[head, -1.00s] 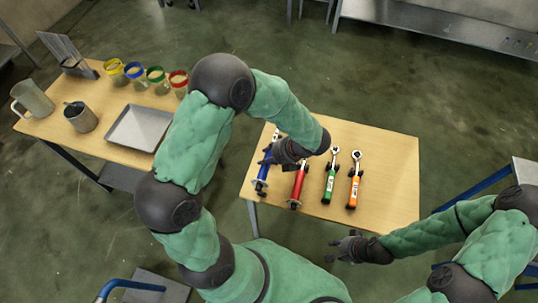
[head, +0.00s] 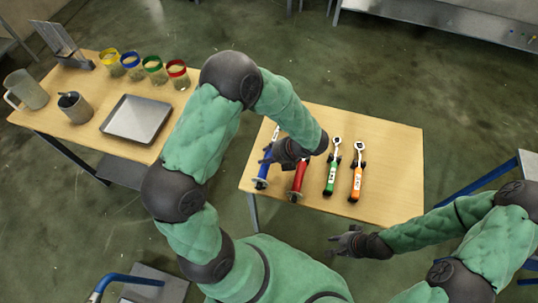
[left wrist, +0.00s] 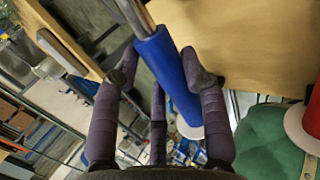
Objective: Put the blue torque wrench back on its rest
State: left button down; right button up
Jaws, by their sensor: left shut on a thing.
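The blue torque wrench (head: 263,170) is at the left end of the right-hand table in the head view, partly hidden by my left gripper. Its blue handle (left wrist: 168,75) shows large in the left wrist view, running between the fingers. My left gripper (head: 276,158) is shut on it; its dark fingers also show in the left wrist view (left wrist: 155,90). The rest under the blue wrench is mostly hidden, and I cannot tell whether the wrench touches it. My right gripper (head: 345,243) is empty, off the table's front edge, with fingers apart.
Red (head: 298,178), green (head: 331,174) and orange (head: 356,178) wrenches lie to the right of the blue one, the red very close. The table's right side (head: 398,170) is clear. Another table on the left holds a tray (head: 137,118), jars and a jug (head: 27,90).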

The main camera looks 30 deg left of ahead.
pick_arm(q)
jog(key=shift+p, duration=0.55)
dwell(0.9)
jog(key=shift+f+b, duration=0.7)
jog(key=shift+f, duration=0.8)
dwell(0.4)
jog(key=c, duration=0.6)
grip_release()
jog(key=shift+s+f, duration=0.1)
jog(key=v, duration=1.2)
